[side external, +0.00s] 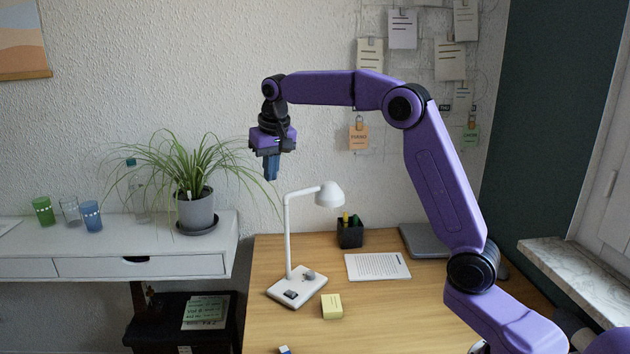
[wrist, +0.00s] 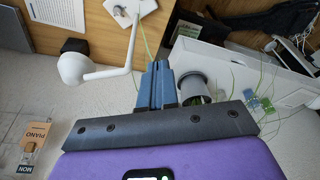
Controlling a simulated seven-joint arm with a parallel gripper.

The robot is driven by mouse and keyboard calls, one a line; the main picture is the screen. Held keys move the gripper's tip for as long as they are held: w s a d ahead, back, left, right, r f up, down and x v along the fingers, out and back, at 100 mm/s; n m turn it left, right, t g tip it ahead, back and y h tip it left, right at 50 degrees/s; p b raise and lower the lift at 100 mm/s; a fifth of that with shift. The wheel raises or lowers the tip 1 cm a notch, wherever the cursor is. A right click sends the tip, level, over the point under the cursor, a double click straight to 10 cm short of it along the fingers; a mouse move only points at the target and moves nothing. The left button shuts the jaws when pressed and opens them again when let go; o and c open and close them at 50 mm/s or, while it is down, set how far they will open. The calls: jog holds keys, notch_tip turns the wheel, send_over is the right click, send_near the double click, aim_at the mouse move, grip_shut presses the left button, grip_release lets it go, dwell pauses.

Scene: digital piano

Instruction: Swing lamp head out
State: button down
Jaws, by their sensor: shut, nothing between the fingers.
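The white desk lamp stands on the wooden desk, with its base (side external: 297,289) near the left edge, an upright post and a short arm. Its round lamp head (side external: 329,194) is at the right end of that arm. In the wrist view the lamp head (wrist: 75,68) is left of the fingers and the lamp base (wrist: 130,10) is at the top. My gripper (side external: 271,168) is shut and empty, pointing down, above and left of the lamp and apart from it. In the wrist view the blue fingers of my gripper (wrist: 157,85) are together beside the lamp post.
A potted plant (side external: 196,210) with long leaves stands on the white shelf (side external: 110,264) at left, close to my gripper. A black pen cup (side external: 350,233), a paper sheet (side external: 377,266), a yellow block (side external: 332,306) and a grey laptop (side external: 425,241) lie on the desk (side external: 385,320).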

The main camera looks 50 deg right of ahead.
jog(key=w+d+m, duration=0.2)
jog(key=w+d, duration=0.3)
jog(key=d, duration=0.9)
jog(key=h, duration=0.1)
send_over(318, 192)
jog(key=shift+m+t, duration=0.3)
jog(key=shift+w+f, duration=0.15)
jog(key=shift+f, duration=5.15)
